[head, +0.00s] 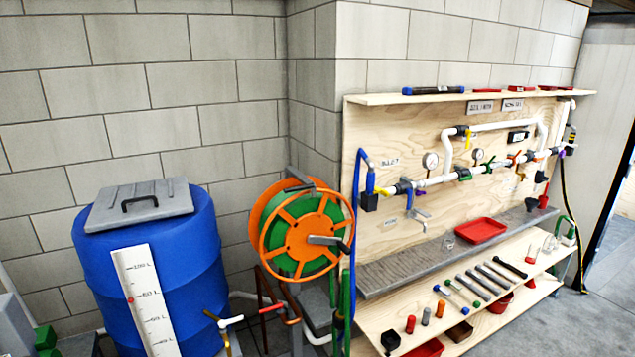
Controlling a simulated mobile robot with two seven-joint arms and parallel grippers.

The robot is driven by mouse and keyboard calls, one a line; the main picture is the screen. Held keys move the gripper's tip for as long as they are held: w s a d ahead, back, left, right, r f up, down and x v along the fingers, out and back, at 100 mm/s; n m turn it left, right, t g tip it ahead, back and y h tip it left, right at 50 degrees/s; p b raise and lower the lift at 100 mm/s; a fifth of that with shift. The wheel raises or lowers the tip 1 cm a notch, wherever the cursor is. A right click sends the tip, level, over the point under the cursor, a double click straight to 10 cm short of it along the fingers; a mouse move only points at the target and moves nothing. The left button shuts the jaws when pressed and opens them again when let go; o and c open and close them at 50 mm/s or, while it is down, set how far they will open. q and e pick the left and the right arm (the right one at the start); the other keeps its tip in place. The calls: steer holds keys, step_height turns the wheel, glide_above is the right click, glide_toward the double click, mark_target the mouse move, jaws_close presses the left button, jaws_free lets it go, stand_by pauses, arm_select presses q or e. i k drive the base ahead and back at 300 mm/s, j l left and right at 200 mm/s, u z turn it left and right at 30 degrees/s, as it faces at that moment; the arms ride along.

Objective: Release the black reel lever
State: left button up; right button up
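The hose reel (304,238) stands near the middle, against the wall corner. It has orange spoked sides and green hose wound on it. A dark grey lever (325,240) sits at the front hub and points right, ending in a black tip near the reel's rim. A second dark bar (298,188) lies across the top of the reel. I cannot tell from this view which of the two is the task's lever, or whether it is locked. Neither of my grippers is in view.
A blue barrel (205,260) with a grey lid (140,204) stands left of the reel. Right of it is a wooden pipe board (380,235) with a grey shelf (455,255) holding a red tray (481,230). A lower shelf (375,318) holds tools. Pipes and valves crowd the floor below the reel.

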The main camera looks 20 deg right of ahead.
mark_target(299, 188)
steer(key=i+l+z, duration=0.3)
steer(key=i+l, duration=0.45)
steer(key=i, duration=0.15)
